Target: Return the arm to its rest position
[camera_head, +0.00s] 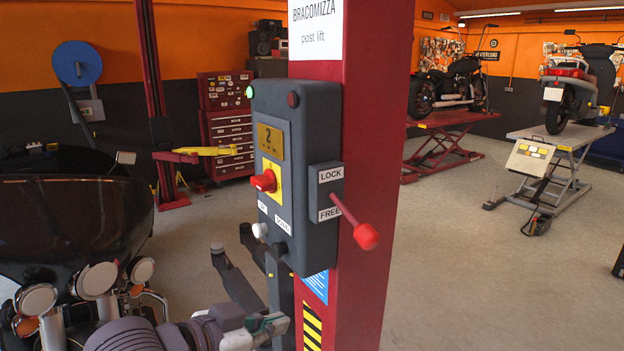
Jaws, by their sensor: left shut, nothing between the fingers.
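My left arm comes in low at the bottom left. Its gripper (275,323) is shut and empty, just below the control box and in front of the red post's foot; the view is partly cut by the frame edge. The grey control box (286,165) hangs on the red lift post (370,150). It carries a red knob (264,181) on a yellow plate, a small display reading 2, and white and black buttons. My gripper appears apart from these controls. My right gripper is not in view.
A dark, glossy vehicle body (75,225) with round chrome-rimmed parts (97,280) stands close on the left by my arm. Dark bars (236,278) lie behind the gripper. A red tool cabinet (228,125) and motorcycle lifts (565,140) stand farther back.

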